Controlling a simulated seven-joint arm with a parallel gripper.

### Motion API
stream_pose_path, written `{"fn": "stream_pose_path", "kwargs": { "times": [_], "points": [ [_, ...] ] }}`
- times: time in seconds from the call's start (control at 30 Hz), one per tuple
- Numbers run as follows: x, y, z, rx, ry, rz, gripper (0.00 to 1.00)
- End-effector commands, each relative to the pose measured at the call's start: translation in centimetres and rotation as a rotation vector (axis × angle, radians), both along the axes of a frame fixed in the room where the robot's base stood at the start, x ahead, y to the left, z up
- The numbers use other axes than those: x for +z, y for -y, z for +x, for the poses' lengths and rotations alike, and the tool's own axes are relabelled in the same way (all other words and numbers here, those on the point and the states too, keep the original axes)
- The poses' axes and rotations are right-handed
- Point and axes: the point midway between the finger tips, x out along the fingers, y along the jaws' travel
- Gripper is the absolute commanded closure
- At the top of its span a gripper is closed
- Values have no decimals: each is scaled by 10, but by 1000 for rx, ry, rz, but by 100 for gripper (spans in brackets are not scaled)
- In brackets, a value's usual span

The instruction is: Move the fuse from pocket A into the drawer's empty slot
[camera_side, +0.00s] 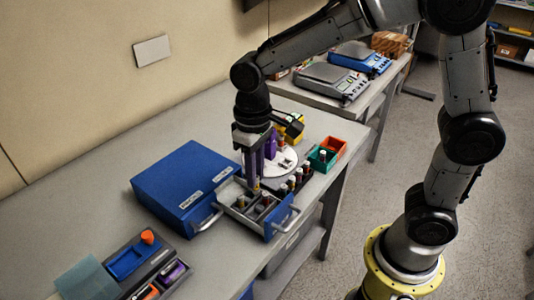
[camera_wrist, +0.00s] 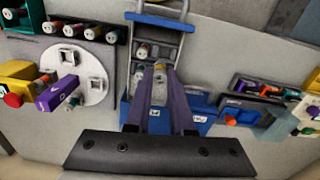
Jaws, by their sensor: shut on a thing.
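My gripper (camera_side: 254,178) points down over the open drawer (camera_side: 232,210) of the blue cabinet (camera_side: 187,183). The fingers hide part of the drawer, so I cannot tell whether the held fuse touches a slot. A rack with a row of fuses (camera_side: 297,180) stands beside the drawer; its pocket letters are not readable.
A white round plate (camera_side: 280,166) with a purple block lies behind the drawer. Green (camera_side: 318,165) and orange (camera_side: 336,146) bins stand at the right table edge. A dark tray (camera_side: 160,266) of parts is at the front left. Drawer handles (camera_side: 287,219) stick out.

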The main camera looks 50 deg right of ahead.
Motion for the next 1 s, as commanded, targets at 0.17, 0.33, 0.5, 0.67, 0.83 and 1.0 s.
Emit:
{"fn": "stream_pose_path", "kwargs": {
  "times": [0.17, 0.33, 0.5, 0.67, 0.83, 1.0],
  "points": [
    [-1, -11, -3, 35, 2, 0, 100],
    [-11, -11, -3, 34, 1, 0, 100],
    [-27, -11, -4, 34, 0, 0, 100],
    [-39, -11, -3, 33, 1, 0, 100],
    [-48, -11, -3, 33, 2, 0, 100],
    [-51, -11, -3, 33, 2, 1, 100]
  ]
}}
